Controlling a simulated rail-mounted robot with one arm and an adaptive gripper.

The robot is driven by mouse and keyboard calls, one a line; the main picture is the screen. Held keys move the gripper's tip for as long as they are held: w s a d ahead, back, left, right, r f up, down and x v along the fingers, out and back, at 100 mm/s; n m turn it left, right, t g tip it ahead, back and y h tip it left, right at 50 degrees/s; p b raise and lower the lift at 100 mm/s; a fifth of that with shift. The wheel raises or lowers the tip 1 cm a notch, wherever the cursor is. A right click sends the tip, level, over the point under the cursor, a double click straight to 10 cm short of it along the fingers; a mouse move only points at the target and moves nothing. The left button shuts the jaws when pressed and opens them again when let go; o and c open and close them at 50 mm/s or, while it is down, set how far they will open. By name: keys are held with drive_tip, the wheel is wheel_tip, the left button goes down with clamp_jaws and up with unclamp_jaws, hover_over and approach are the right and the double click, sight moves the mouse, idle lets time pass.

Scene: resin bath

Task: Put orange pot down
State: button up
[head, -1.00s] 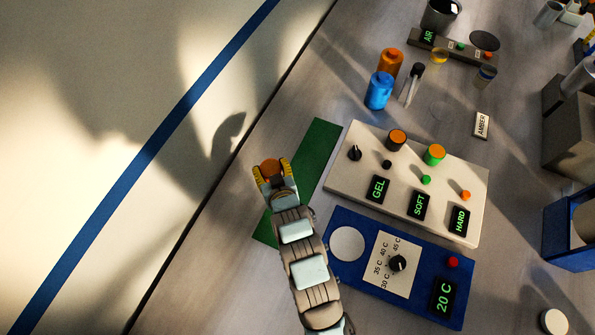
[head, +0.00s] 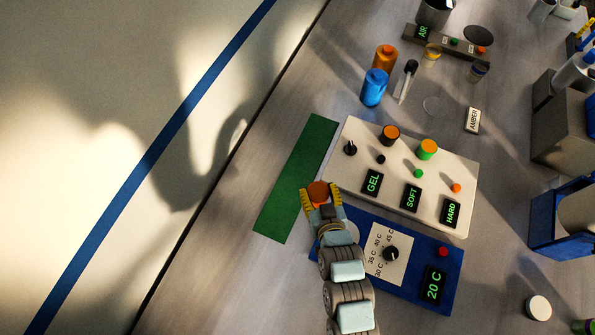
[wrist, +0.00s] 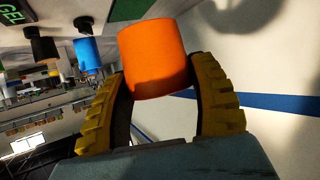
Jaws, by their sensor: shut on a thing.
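The orange pot (wrist: 155,58) is between the two yellow ridged fingers of my gripper (wrist: 163,85) in the wrist view. In the head view the pot (head: 318,189) shows at the tip of my gripper (head: 321,199), which is shut on it. They appear between the green strip (head: 296,178) and the blue heater panel (head: 425,255), close to the lower left corner of the cream panel (head: 455,165). The height of the pot above the bench cannot be told. My arm hides the left part of the blue panel.
Another orange container (head: 385,57) and a blue bottle (head: 374,88) stand farther back, with a dropper (head: 407,80) beside them. The cream panel carries orange and green-topped knobs. The green strip is bare.

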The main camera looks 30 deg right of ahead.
drive_tip(key=w+f+b, duration=0.2)
drive_tip(key=w+f, duration=0.1)
drive_tip(key=w, duration=0.1)
drive_tip(key=w+f+b, duration=0.2)
drive_tip(key=w+f, duration=0.1)
drive_tip(key=w, duration=0.1)
drive_tip(key=w+f+b, duration=0.3)
drive_tip(key=w, duration=0.1)
drive_tip(key=shift+w, duration=0.35)
drive_tip(key=shift+w+f, duration=0.2)
drive_tip(key=shift+f, duration=1.6)
drive_tip(key=shift+f, duration=0.15)
drive_tip(key=o, duration=1.2)
drive_tip(key=shift+c, duration=0.2)
